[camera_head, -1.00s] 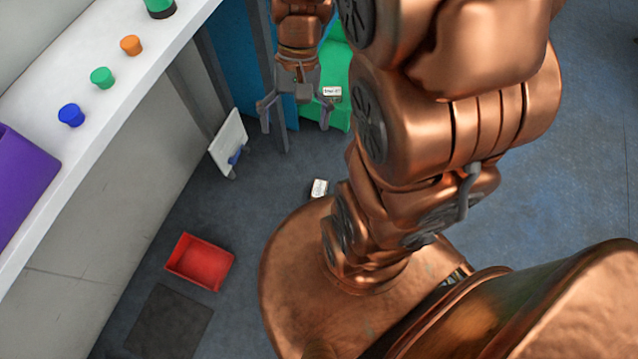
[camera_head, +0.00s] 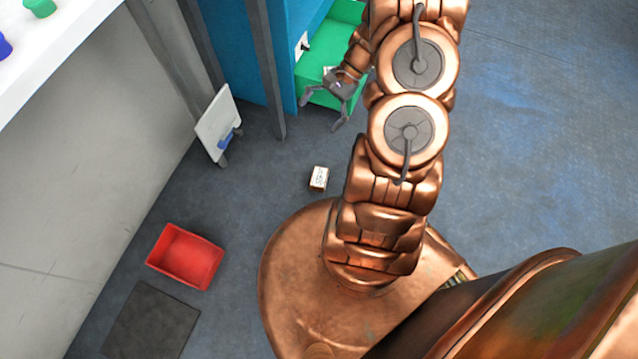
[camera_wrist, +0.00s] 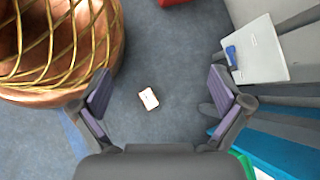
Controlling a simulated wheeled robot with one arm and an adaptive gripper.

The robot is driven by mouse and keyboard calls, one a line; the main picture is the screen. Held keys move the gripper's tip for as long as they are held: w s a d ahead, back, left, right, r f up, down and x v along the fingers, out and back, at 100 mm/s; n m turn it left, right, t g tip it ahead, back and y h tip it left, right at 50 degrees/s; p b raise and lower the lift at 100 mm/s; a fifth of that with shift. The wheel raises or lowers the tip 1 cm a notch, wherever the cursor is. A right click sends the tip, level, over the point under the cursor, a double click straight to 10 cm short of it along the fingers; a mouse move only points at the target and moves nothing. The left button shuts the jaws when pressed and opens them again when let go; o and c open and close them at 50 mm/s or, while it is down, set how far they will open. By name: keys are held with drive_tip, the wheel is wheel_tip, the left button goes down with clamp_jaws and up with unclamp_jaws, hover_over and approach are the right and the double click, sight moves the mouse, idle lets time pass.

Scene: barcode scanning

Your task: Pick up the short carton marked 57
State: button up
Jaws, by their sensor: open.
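A small white-topped carton (camera_head: 319,178) with dark marks lies on the grey floor, just beyond my round copper base. The marks are too small to read, so I cannot tell if it is the one marked 57. In the wrist view the carton (camera_wrist: 148,99) shows between and beyond the fingers, apart from both. My gripper (camera_head: 336,112) is open and empty, above the floor, up and to the right of the carton in the head view. Its two spread fingers also show in the wrist view (camera_wrist: 164,97).
A red bin (camera_head: 186,257) and a dark mat (camera_head: 150,322) lie at lower left. A white board with a blue part (camera_head: 218,124) leans near a grey post. A blue cabinet with a green bin (camera_head: 331,48) stands behind my gripper. The floor around the carton is clear.

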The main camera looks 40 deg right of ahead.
drive_tip(key=d+f+m+t+y+b, duration=0.1)
drive_tip(key=d+f+m+t+b, duration=0.2)
drive_tip(key=f, duration=0.9)
drive_tip(key=d+f+m+t+b, duration=0.2)
drive_tip(key=d+f+m+b, duration=0.3)
drive_tip(key=f, duration=0.7)
drive_tip(key=m+t+h+b, duration=0.1)
drive_tip(key=m+t+b, duration=0.4)
drive_tip(key=b, duration=0.4)
approach(321, 177)
drive_tip(key=shift+x, duration=1.1)
drive_tip(key=shift+f, duration=0.45)
drive_tip(key=shift+r+b+x, duration=0.1)
drive_tip(key=shift+b+x, duration=0.75)
drive_tip(key=shift+x, duration=1)
drive_tip(key=shift+r+b+x, duration=0.15)
drive_tip(key=shift+b+x, duration=0.7)
drive_tip(key=shift+x, duration=1.05)
drive_tip(key=shift+a, duration=0.1)
drive_tip(key=c, duration=1)
drive_tip(key=shift+c, duration=0.2)
drive_tip(key=shift+r, duration=0.15)
